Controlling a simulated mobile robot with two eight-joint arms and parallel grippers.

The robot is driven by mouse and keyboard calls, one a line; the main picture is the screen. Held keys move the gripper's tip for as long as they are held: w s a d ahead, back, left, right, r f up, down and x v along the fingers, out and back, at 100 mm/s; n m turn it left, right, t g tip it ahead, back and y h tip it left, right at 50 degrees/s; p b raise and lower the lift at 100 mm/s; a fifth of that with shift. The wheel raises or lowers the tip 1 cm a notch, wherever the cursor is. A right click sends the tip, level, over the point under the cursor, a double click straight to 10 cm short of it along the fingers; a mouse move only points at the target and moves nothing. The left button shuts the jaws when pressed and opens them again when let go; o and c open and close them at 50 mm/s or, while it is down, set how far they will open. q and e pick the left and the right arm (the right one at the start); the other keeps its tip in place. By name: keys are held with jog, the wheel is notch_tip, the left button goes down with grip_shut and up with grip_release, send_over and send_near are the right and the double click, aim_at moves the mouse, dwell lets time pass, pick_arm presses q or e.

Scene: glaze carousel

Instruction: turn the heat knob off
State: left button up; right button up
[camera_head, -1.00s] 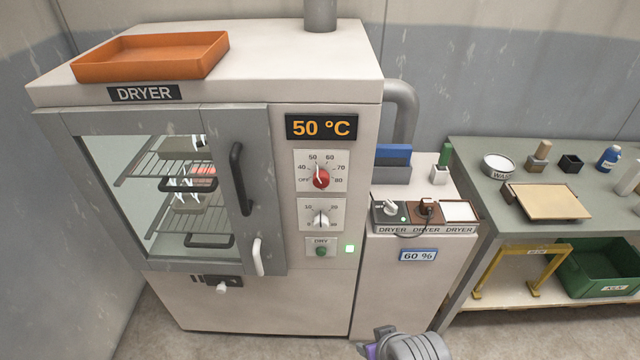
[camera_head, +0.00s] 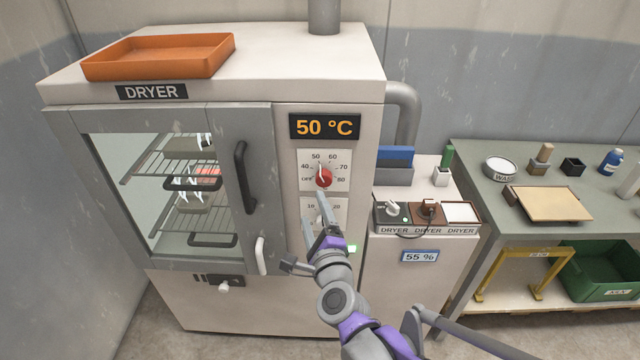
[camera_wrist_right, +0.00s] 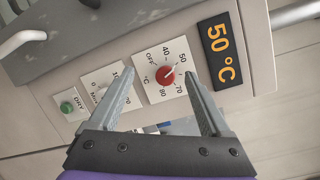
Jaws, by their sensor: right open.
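The red heat knob (camera_head: 323,177) is on the dryer's front panel, under the orange 50 °C display (camera_head: 324,126). Its white pointer is near the 50 mark, away from OFF. In the right wrist view the knob (camera_wrist_right: 166,75) shows between my open fingertips, with its scale around it. My right gripper (camera_head: 316,208) is in front of the panel, just below the knob, and looks empty. Its fingers (camera_wrist_right: 159,76) point at the panel; I cannot tell contact. My left gripper is out of view.
A second dial (camera_wrist_right: 103,97), with numbers, and a green DRY button (camera_wrist_right: 66,107) sit below the knob on the panel. The dryer door handle (camera_head: 244,178) is to the left. A small cabinet with a 55 % display (camera_head: 420,256) stands to the right.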

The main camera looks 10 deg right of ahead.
aim_at(324, 182)
jog(key=w+d+m+h, duration=0.1)
jog(key=w+m, duration=0.1)
jog(key=w, duration=0.2)
jog(key=w+d+m+h, duration=0.1)
jog(key=w+d+m, duration=0.1)
jog(key=w+m, duration=0.1)
jog(key=w+d+f+m+h+p, duration=0.1)
jog(key=w+d+m, duration=0.1)
jog(key=w, duration=0.3)
jog(key=shift+d+h, duration=0.1)
jog(key=shift+h, duration=0.2)
jog(key=shift+s, duration=0.1)
jog(key=shift+c, duration=0.2)
grip_shut()
